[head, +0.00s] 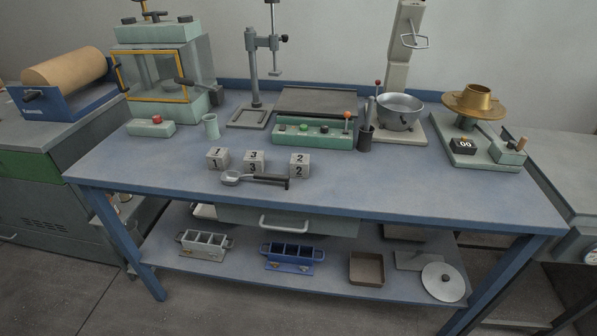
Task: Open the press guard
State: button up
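The press (157,32) is a pale green machine at the back left of the blue bench. Its guard (150,100) is a clear panel in an orange-yellow frame. The guard stands upright across the front of the press and looks shut. A dark handle (187,82) shows near the guard's right edge. Behind the panel, grey parts of the press show dimly. My gripper is not in view.
A green control box (152,127) with a red button and a pale cup (211,126) stand in front of the press. Numbered cubes (253,162) and a scoop (254,179) lie mid-bench. A roller machine (66,72) stands at left. The bench's front left is clear.

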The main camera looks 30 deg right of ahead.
aim_at(114, 68)
jog(key=i+j+z, duration=0.1)
jog(key=i+j, duration=0.25)
jog(key=i+j+z, duration=0.1)
jog(key=i+j, duration=0.25)
jog(key=i+j+z, duration=0.1)
jog(key=i+j, duration=0.2)
jog(key=j, duration=0.2)
jog(key=i+j+z, duration=0.1)
jog(key=i+j, duration=0.2)
jog(key=j, duration=0.15)
jog(key=i+j+z, duration=0.1)
jog(key=i+j, duration=0.2)
jog(key=j, duration=0.2)
jog(key=i, duration=0.5)
